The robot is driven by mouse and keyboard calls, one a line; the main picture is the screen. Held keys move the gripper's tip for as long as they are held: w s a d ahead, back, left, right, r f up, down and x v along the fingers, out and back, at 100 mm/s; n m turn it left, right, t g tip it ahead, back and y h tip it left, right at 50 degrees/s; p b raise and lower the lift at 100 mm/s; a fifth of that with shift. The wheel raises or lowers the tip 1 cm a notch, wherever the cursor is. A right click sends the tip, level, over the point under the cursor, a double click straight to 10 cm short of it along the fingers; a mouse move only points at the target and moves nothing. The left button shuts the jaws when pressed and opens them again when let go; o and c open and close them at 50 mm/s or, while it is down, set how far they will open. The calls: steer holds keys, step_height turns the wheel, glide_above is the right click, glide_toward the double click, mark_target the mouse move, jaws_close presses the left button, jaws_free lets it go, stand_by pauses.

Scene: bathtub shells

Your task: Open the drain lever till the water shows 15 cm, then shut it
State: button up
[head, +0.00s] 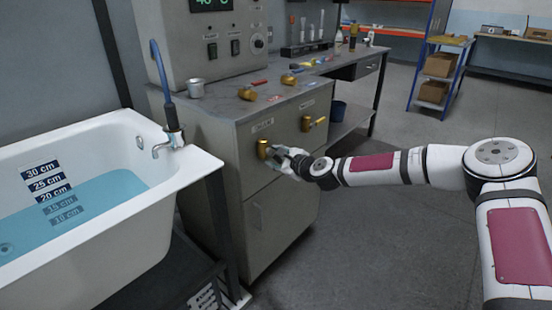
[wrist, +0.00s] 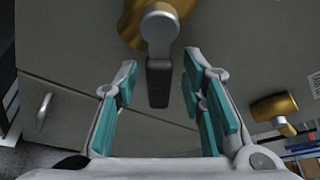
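The drain valve (head: 263,149) is a brass fitting on the grey cabinet front, under a label that seems to read DRAIN. In the wrist view its grey lever (wrist: 159,60) hangs from the brass body, pointing toward the bottom of the picture. My gripper (head: 281,157) is at the valve in the head view. In the wrist view my gripper (wrist: 160,80) is open, with its teal-padded fingers on either side of the lever and gaps visible. The white bathtub (head: 110,243) holds blue water (head: 105,195). Its surface lies near the 20 cm mark (head: 54,193); the 15 and 10 cm marks are under water.
A second brass valve (head: 312,124) is to the right on the same cabinet (head: 250,215). A metal cup (head: 196,89) and loose brass fittings (head: 247,94) lie on top. A blue shelf rack (head: 438,75) stands behind.

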steer(key=v, duration=1.2)
stand_by(0.5)
